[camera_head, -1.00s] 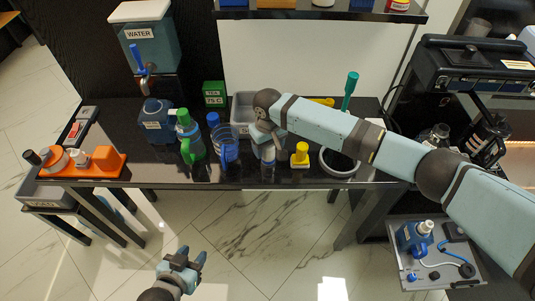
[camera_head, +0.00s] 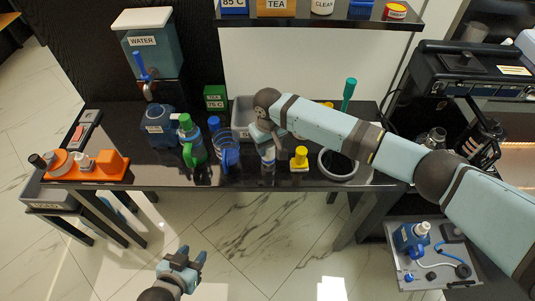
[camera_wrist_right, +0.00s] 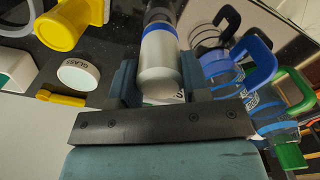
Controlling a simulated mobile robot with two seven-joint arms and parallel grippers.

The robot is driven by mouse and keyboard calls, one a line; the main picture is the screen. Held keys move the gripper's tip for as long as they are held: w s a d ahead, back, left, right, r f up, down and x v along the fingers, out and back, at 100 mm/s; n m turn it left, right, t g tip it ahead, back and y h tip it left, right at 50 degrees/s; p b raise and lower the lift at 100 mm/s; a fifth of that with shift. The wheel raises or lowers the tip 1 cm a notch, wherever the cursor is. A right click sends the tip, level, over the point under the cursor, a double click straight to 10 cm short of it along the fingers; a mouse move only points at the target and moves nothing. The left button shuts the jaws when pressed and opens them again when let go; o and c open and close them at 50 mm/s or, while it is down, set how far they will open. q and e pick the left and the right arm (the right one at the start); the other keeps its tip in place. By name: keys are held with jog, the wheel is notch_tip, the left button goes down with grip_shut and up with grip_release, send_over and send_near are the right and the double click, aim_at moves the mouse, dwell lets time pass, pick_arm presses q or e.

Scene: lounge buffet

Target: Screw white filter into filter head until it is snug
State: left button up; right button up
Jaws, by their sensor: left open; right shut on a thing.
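My right gripper (camera_wrist_right: 160,82) is shut on a pale grey-white cylinder (camera_wrist_right: 159,60) with a blue band and a dark end. In the head view the right gripper (camera_head: 267,151) is over the front of the black table, and the cylinder is mostly hidden there. I cannot tell whether it is the white filter. A blue unit (camera_head: 404,238) with a white cylindrical piece (camera_head: 422,228) on top stands on the grey tray at lower right; it may be the filter head, but I cannot tell. My left gripper (camera_head: 192,254) is open and empty, over the floor in front of the table.
Blue (camera_head: 229,160) and green (camera_head: 194,150) pitchers stand just left of my right gripper. A yellow piece (camera_head: 300,160) and a round dark-centred container (camera_head: 338,165) are to its right. The grey tray (camera_head: 438,276) also carries a blue hose and small dark parts.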

jog(key=shift+r+p, duration=1.75)
jog(key=shift+r, duration=0.05)
jog(key=shift+r+p, duration=0.6)
jog(key=shift+p, duration=0.05)
jog(key=shift+d, duration=0.1)
